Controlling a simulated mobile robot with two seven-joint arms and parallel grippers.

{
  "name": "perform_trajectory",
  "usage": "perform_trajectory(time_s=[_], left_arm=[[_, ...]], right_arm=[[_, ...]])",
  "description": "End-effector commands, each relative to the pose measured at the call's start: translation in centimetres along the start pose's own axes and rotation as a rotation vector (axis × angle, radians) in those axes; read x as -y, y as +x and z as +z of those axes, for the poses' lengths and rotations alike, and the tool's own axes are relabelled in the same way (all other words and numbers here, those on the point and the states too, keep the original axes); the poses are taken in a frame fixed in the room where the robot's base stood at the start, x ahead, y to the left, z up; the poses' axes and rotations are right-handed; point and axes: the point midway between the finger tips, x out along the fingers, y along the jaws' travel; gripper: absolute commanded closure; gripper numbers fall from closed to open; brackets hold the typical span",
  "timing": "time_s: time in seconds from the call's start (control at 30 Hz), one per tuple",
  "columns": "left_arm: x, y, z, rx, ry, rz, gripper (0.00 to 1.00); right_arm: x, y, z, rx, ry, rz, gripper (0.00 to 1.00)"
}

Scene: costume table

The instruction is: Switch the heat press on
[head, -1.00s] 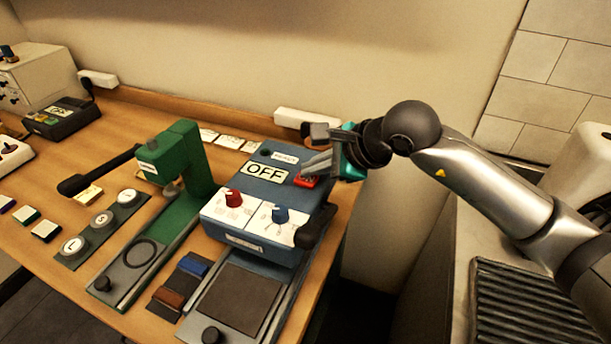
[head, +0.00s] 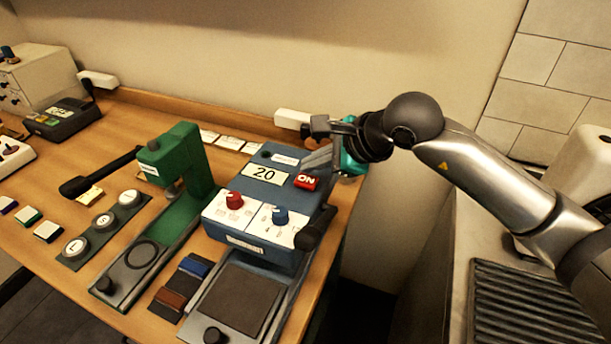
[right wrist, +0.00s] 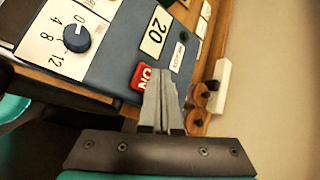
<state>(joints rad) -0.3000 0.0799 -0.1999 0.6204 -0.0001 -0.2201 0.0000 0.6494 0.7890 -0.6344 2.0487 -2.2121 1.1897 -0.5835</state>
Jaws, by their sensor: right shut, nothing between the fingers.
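The heat press (head: 262,222) is a blue machine at the right end of the table. Its display (head: 265,174) reads 20. Its red switch (head: 306,182) shows ON, and the switch also shows in the right wrist view (right wrist: 144,78). A red knob (head: 234,199) and a blue knob (head: 280,217) sit on its white front panel. My right gripper (head: 314,160) is shut and empty, just behind the switch. In the right wrist view its fingertips (right wrist: 160,90) are beside the switch; whether they touch it I cannot tell. My left gripper is not in view.
A green press (head: 183,170) with a long black handle stands left of the heat press. A white socket strip (head: 292,118) is at the wall behind. Button badges (head: 103,220) lie further left. A sink drainer (head: 525,305) is at the right.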

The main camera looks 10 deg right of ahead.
Motion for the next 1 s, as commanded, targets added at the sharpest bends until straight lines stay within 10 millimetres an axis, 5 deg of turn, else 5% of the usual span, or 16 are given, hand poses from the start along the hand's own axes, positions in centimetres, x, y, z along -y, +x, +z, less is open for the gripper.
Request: perform_trajectory(time_s=[0.67,1.0], left_arm=[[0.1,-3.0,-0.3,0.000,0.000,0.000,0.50],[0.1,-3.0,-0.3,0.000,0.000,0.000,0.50]], right_arm=[[3.0,-4.1,3.0,0.000,-0.001,-0.002,1.00],[3.0,-4.2,3.0,0.000,0.000,0.000,1.00]])
